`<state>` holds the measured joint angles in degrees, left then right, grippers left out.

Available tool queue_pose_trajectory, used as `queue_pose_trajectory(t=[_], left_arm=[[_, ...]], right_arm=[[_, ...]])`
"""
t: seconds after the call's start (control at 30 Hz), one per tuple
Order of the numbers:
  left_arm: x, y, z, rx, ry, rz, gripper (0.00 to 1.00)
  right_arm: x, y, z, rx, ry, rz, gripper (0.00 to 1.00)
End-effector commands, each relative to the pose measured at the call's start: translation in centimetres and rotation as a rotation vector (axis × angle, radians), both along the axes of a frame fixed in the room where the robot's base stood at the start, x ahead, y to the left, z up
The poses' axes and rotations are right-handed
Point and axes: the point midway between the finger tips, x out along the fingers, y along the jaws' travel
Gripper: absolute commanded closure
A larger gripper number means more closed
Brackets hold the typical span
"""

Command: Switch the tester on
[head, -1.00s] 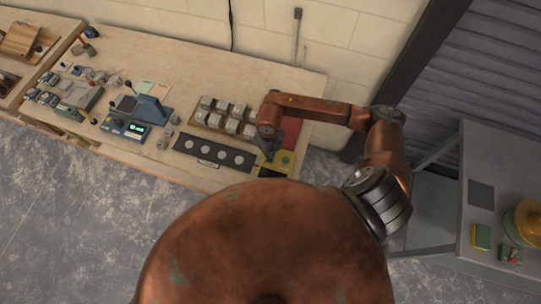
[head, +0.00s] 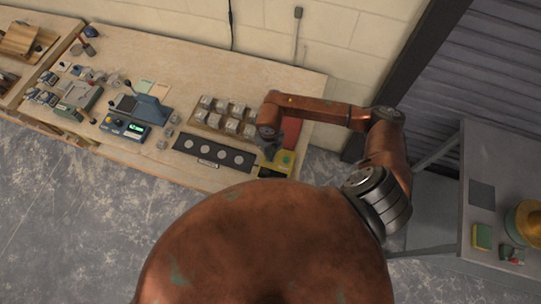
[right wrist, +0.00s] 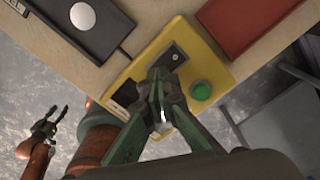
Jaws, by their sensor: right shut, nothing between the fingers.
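The tester appears to be the yellow box (right wrist: 207,66) at the front right of the bench; it also shows in the head view (head: 284,160). It has a green round button or lamp (right wrist: 201,90), a black plate with a small switch (right wrist: 173,56) and a dark window (right wrist: 126,93). My right gripper (right wrist: 160,79) is shut and empty over the box, its tips close to the switch plate. I cannot tell whether they touch it. It also shows in the head view (head: 271,148). My left gripper (right wrist: 45,124) appears open, low beside the bench in the wrist view.
A black strip with pale discs (head: 216,154) lies left of the tester. A tray of grey blocks (head: 224,117) and a red mat (head: 291,132) lie behind. A blue instrument with a lit green display (head: 125,126) stands farther left. A grey table (head: 481,160) is at right.

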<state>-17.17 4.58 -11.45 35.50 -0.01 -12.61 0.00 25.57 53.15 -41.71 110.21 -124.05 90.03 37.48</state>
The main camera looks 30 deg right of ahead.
Motion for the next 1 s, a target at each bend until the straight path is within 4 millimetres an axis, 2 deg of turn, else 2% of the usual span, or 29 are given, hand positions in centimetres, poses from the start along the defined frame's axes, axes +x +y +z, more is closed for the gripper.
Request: queue_pose_trajectory(t=[1.0], left_arm=[[-0.1, 0.0, -1.3, 0.000, 0.001, 0.000, 0.60]], right_arm=[[0.0, 0.0, -1.5, -0.001, 0.000, 0.000, 1.00]])
